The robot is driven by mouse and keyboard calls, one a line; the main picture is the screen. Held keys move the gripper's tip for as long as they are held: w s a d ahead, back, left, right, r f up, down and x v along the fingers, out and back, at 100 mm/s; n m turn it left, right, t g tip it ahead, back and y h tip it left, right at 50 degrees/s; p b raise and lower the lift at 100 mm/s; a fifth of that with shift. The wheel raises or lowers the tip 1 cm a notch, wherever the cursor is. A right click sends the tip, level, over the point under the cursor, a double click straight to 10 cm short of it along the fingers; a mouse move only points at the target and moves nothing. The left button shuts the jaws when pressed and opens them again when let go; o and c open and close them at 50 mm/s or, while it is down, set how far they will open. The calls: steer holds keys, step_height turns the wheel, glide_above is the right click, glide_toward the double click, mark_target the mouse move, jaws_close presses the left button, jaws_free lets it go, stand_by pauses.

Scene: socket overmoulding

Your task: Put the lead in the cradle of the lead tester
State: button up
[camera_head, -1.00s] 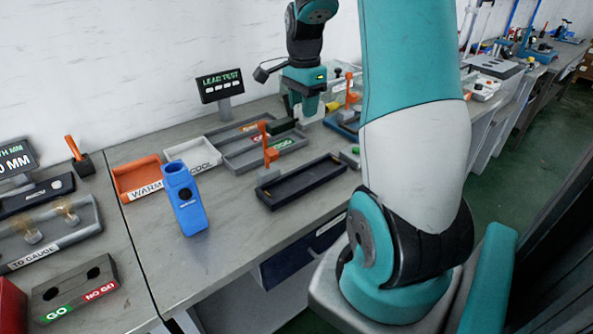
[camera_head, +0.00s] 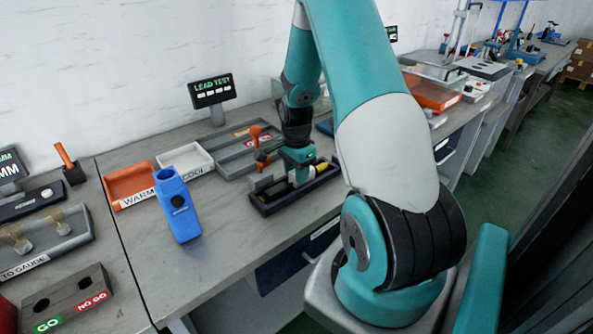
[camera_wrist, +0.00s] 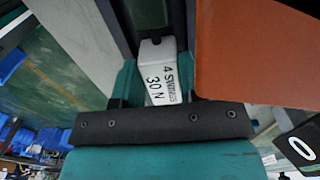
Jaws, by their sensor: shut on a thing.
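My gripper (camera_head: 298,179) points down into or just over this tray and is shut. A yellow piece (camera_head: 321,169) shows at its right side, likely an end of the lead. The rest of the lead is hidden by the gripper. Whether the lead touches the trough cannot be told.
A blue upright holder (camera_head: 178,208) stands left of the tester. The orange WARM tray (camera_head: 128,186) and white COOL tray (camera_head: 187,158) lie behind it. A grey divided tray (camera_head: 235,165) is behind the tester. Bare bench lies in front of the blue holder.

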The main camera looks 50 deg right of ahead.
steer(key=o, duration=1)
steer(key=shift+f, duration=0.1)
step_height(320, 180, up, 12)
steer(key=w+a+r+n+t+y, duration=0.1)
steer(key=a+r+n, duration=0.25)
steer(key=a, duration=0.45)
steer(key=w+a+r+n, duration=0.1)
steer(key=a+r+n, duration=0.1)
steer(key=a+n, duration=0.4)
steer(key=s+a+r+n+y, duration=0.1)
steer(key=s+a+n, duration=0.4)
steer(key=a, duration=0.3)
steer(key=s+a+r+n+y, duration=0.1)
steer(key=s+a+r+n, duration=0.1)
steer(key=s+a+n, duration=0.4)
steer(key=s+a+r+n+g+y, duration=0.1)
steer(key=s+a+r+n, duration=0.1)
steer(key=s+a+n, duration=0.4)
steer(key=shift+s+a+r+n, duration=0.15)
steer(key=shift+a+n, duration=0.25)
steer(key=shift+a, duration=0.7)
steer(key=shift+w+a+r+n, duration=0.1)
steer(key=shift+a+n, duration=0.25)
steer(key=shift+a, duration=0.75)
